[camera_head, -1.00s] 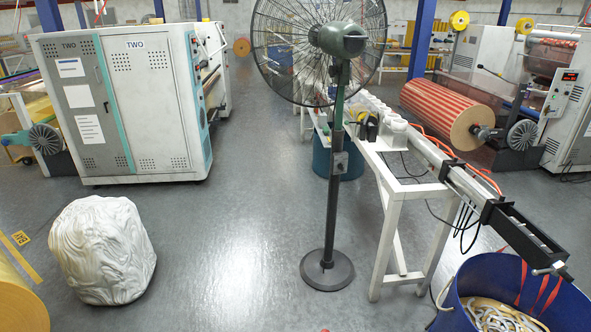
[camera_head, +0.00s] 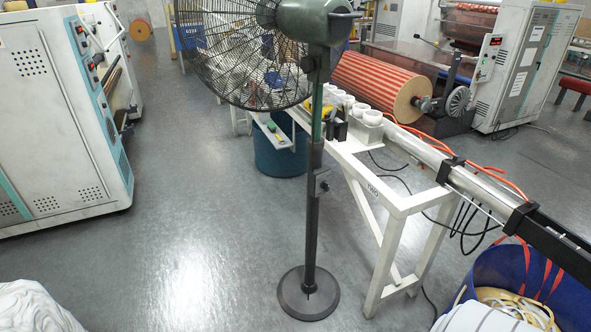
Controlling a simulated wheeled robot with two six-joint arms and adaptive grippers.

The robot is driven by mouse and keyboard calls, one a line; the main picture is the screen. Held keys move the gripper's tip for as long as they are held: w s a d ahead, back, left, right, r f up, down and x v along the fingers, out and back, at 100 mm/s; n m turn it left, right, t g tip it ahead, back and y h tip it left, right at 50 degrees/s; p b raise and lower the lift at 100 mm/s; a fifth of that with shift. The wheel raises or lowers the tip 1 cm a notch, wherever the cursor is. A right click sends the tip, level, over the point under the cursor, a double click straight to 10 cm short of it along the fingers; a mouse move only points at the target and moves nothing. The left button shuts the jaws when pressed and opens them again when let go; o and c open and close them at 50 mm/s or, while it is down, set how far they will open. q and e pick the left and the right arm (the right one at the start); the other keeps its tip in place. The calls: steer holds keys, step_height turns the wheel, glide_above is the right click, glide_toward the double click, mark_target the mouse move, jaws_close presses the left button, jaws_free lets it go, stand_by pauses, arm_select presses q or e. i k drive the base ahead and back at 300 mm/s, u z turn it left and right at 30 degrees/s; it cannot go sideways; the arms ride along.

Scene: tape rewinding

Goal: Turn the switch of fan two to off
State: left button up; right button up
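A tall pedestal fan (camera_head: 312,155) stands upright near the middle of the head view. It has a dark green motor housing (camera_head: 305,22), a black wire cage (camera_head: 240,60) and a round grey base (camera_head: 308,293). A small grey switch box (camera_head: 322,182) is fixed partway up its pole, on the right side. The setting of the switch is too small to read. Neither of my grippers is in view.
A white bench frame (camera_head: 390,215) marked TWO stands just right of the fan. A blue bin (camera_head: 487,277) is at bottom right. A white machine (camera_head: 55,120) stands at left and a white wrapped bundle (camera_head: 35,308) at bottom left. Grey floor (camera_head: 190,245) left of the fan is clear.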

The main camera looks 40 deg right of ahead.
mark_target(324, 186)
steer(key=i, duration=1.35)
steer(key=z, duration=2.3)
